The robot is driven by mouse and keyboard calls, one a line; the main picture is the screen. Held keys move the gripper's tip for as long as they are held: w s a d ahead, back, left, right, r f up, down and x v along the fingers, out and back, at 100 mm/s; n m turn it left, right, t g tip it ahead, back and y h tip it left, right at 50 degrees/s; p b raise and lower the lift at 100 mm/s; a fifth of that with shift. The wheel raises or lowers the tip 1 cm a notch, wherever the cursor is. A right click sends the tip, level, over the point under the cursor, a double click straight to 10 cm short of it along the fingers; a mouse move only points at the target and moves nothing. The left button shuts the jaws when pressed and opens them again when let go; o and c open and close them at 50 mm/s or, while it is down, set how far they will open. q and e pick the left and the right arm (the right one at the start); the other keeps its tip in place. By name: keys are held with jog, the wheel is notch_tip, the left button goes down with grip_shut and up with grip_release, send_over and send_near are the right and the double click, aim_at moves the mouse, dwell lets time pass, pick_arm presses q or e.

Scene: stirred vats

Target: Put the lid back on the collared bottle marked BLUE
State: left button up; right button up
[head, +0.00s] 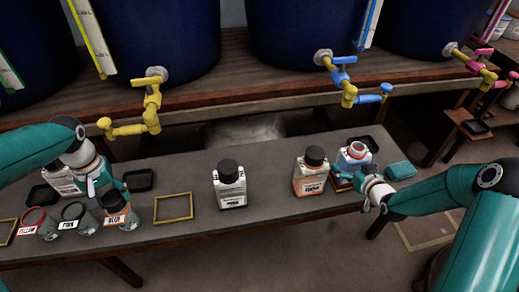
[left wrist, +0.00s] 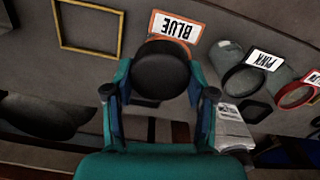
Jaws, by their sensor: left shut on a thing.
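My left gripper (head: 112,194) points down at the left of the table. It is shut on a round black lid (left wrist: 162,72). The lid is at the top of the glass jar (head: 118,213) with the orange-edged label BLUE (left wrist: 176,28). I cannot tell whether the lid touches the jar, whose mouth is hidden. My right gripper (head: 366,185) is beside a white bottle (head: 353,158) with a red collar and no lid at the right end. Its label is hidden, and I cannot tell whether those fingers are open or shut.
A dark-collared jar marked PINK (head: 76,214) and a red-collared jar (head: 39,221) stand close left of the BLUE jar. Black-capped bottles stand mid-table (head: 230,186) and farther right (head: 311,177). Taps hang above the back edge.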

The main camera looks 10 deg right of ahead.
jog(key=shift+r, duration=0.1)
jog(key=c, duration=1.5)
